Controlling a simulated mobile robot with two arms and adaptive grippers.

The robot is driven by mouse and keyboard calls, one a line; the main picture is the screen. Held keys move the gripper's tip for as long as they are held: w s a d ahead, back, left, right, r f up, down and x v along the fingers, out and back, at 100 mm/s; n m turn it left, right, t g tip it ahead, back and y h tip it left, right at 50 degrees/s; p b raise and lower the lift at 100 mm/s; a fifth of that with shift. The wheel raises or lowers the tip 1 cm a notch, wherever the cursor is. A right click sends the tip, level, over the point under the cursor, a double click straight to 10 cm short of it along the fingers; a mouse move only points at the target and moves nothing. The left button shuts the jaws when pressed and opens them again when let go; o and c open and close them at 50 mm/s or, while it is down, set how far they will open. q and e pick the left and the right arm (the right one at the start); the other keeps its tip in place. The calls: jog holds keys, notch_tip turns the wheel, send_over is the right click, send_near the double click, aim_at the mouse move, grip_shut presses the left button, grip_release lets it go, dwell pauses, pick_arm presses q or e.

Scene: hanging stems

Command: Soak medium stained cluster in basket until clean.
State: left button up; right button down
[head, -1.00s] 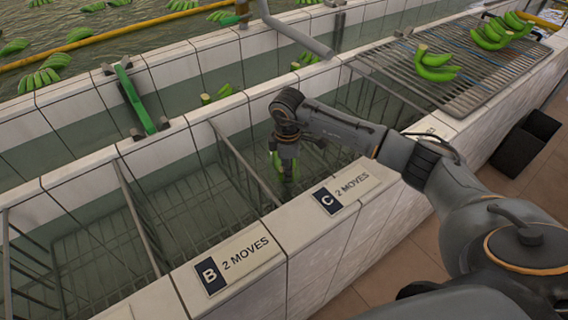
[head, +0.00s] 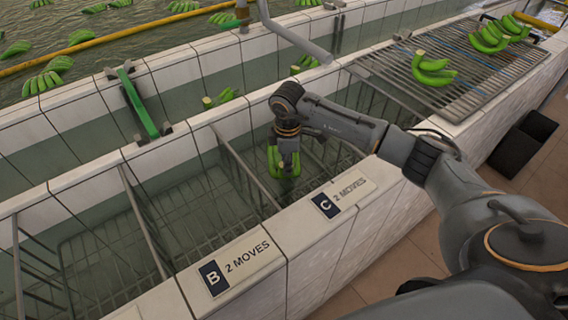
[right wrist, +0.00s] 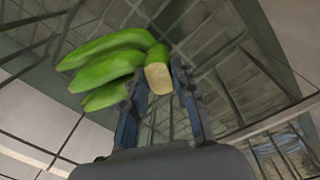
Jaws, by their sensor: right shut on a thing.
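My right gripper (head: 287,160) is shut on a green banana cluster (head: 272,163) over the wire basket (head: 318,158) beside the "C 2 MOVES" label. In the right wrist view the fingers (right wrist: 160,105) close around the cluster's pale cut crown (right wrist: 158,78). Several green bananas (right wrist: 105,68) fan out to the left. No stain shows on the faces I can see. I cannot tell whether the cluster's lower end touches the water. My left gripper is not in view.
The "C 2 MOVES" label (head: 343,196) and "B 2 MOVES" label (head: 240,268) sit on the tiled front rim. Another wire basket (head: 105,255) lies left. A metal rack (head: 455,88) at right holds banana clusters. A grey pipe (head: 293,35) hangs above the rear channel.

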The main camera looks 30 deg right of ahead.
notch_tip(320, 180, up, 23)
jog(key=p, duration=1.6)
jog(key=shift+r, duration=0.15)
dwell(0.6)
